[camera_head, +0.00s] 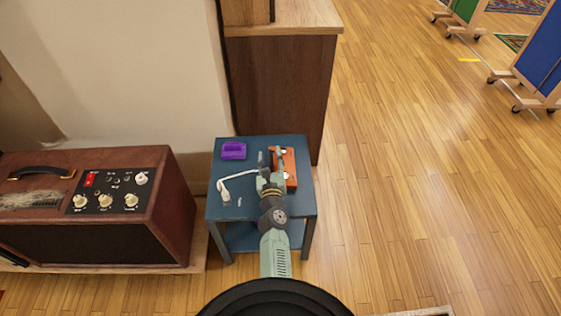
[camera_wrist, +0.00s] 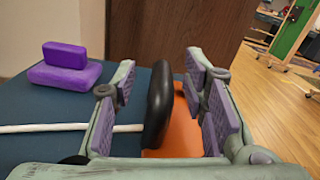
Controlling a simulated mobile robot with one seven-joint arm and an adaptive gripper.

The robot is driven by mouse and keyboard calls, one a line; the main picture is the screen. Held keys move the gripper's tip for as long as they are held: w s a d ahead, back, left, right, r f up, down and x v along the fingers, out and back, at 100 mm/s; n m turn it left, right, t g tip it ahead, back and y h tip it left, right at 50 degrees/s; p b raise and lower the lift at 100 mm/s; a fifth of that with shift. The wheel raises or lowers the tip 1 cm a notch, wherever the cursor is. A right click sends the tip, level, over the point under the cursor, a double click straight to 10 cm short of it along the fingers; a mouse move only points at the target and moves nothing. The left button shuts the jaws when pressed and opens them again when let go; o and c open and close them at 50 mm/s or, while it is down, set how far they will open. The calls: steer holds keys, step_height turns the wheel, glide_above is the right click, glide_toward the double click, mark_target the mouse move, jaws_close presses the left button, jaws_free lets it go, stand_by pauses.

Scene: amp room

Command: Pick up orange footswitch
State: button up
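The orange footswitch (camera_head: 290,165) lies on the right part of a small blue table (camera_head: 225,205), with light round parts on its top. My gripper (camera_head: 270,158) is over its left side in the head view and hides part of it. In the wrist view my gripper (camera_wrist: 162,95) is open, with purple-grey pads on both fingers. The orange surface (camera_wrist: 183,132) shows between the fingers, beside a dark rounded part (camera_wrist: 158,105) standing upright there. I cannot tell whether the fingers touch the footswitch.
A purple block-like object (camera_head: 233,150) sits at the table's back left. A white cable (camera_head: 222,186) lies left of my gripper. A wooden cabinet (camera_head: 282,90) stands close behind the table. A brown amplifier (camera_head: 100,205) stands to the left. The wooden floor at right is open.

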steer(key=shift+s+r, duration=0.1)
jaws_close()
stand_by(0.4)
stand_by(0.5)
steer(key=shift+a, duration=0.1)
